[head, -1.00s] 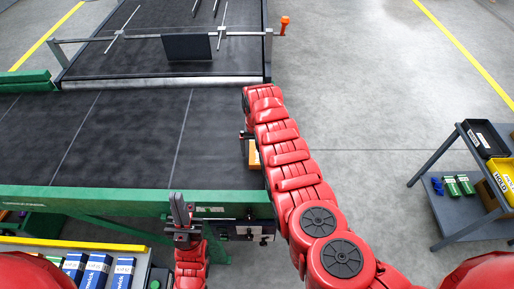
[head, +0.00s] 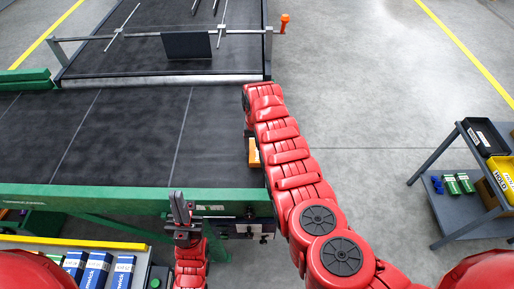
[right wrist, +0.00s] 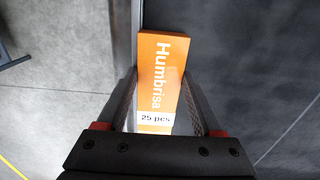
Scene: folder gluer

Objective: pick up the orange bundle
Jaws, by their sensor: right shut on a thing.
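In the head view the orange bundle (head: 254,153) shows at the right edge of the black belt (head: 130,140), partly hidden by my right arm. The right gripper itself is mostly hidden there. My left gripper (head: 181,208) is at the front of the green rail, away from the bundle. Its fingers look close together, and I see nothing between them.
A grey cart (head: 447,205) with bins and small green and blue items stands at the right. Blue-and-white boxes (head: 95,270) lie at the lower left. A green rail (head: 110,198) runs along the belt's front. The belt's middle is clear.

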